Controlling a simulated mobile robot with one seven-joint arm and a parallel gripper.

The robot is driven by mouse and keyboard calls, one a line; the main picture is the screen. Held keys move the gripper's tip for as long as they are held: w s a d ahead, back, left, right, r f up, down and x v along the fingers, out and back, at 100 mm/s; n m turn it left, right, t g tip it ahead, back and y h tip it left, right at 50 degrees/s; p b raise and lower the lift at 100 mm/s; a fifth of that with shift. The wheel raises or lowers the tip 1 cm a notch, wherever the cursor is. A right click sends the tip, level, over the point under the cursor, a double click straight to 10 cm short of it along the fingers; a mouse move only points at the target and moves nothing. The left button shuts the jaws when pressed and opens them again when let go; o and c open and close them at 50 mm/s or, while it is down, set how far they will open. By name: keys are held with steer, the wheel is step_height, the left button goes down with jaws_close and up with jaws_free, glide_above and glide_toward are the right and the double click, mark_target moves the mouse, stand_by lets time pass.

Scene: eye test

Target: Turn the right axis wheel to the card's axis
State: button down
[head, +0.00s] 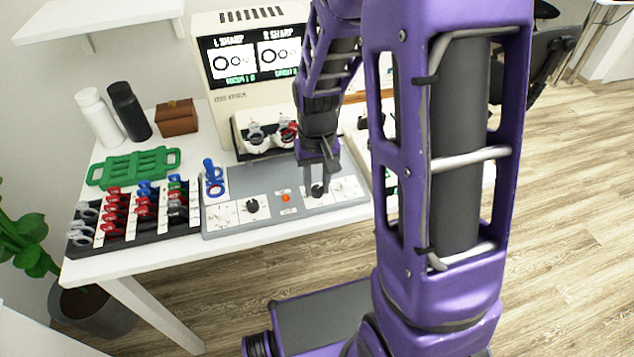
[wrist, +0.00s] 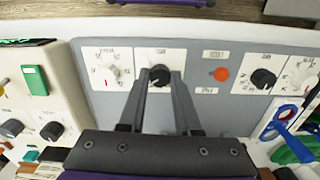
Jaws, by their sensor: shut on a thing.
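The grey control panel (head: 270,220) lies on the white table. My gripper (head: 317,188) points down at its right half and is shut on a black knob (wrist: 160,75), with one finger on each side. A pale wheel on a white dial plate (head: 347,187) is just right of it; in the wrist view this pale wheel (wrist: 112,74) is left of my fingers, apart from them. The dial lettering is too small to read surely, so I cannot tell which of the two is the axis wheel. I cannot make out a card with an axis on it.
Left on the panel are another black knob (head: 252,206), an orange button (head: 286,198) and a pale dial. The screen device (head: 225,97) stands behind.

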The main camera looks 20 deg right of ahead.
mark_target(317, 188)
stand_by(0.3)
steer(key=c, duration=0.6)
jaws_free()
step_height(317, 188, up, 18)
steer(key=p, duration=0.3)
steer(key=shift+f, duration=0.25)
steer(key=shift+w, duration=0.1)
